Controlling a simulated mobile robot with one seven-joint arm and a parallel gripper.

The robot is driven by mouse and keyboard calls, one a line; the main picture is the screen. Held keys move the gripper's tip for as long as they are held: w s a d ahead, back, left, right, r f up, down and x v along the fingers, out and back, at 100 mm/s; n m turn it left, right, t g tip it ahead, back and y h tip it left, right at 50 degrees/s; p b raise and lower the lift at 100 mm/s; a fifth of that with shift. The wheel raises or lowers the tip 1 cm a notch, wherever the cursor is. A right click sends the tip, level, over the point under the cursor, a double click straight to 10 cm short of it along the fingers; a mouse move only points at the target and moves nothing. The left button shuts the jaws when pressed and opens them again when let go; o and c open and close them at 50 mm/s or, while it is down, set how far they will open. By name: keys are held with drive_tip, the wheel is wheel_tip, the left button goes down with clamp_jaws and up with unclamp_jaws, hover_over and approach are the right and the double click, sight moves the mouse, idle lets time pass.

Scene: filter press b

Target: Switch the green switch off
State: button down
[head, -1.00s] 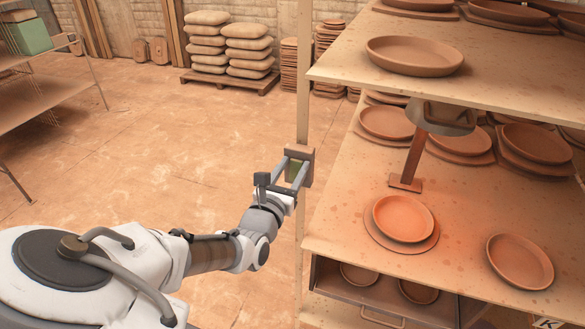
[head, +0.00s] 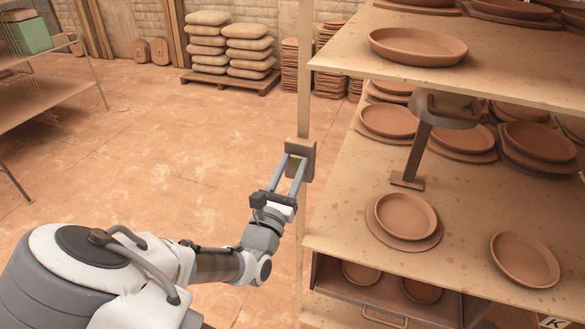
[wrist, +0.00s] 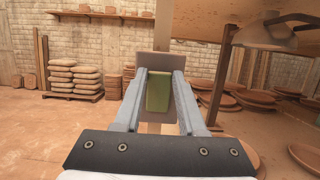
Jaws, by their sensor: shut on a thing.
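The green switch (wrist: 158,92) is a green block on a square brown plate (head: 306,155), mounted on the shelf's upright post. In the wrist view my gripper (wrist: 159,100) has one finger on each side of the green switch, with the tips at the plate. In the head view my gripper (head: 294,163) reaches the same plate, and the fingers mostly hide the green part. A lamp (head: 440,108) with a slanted stand is on the shelf, and no glow shows under it.
The shelf (head: 460,210) on the right holds several clay dishes, including one on a plate (head: 405,215) near its front. A metal rack (head: 35,90) stands at the far left. Stacked sacks (head: 205,47) sit on a pallet at the back. The floor between is clear.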

idle(0.3)
drive_tip(key=shift+c, duration=2.4)
unclamp_jaws()
drive_tip(key=b+v, duration=0.2)
drive_tip(key=v, duration=1.5)
drive_tip(key=shift+s+f, duration=0.15)
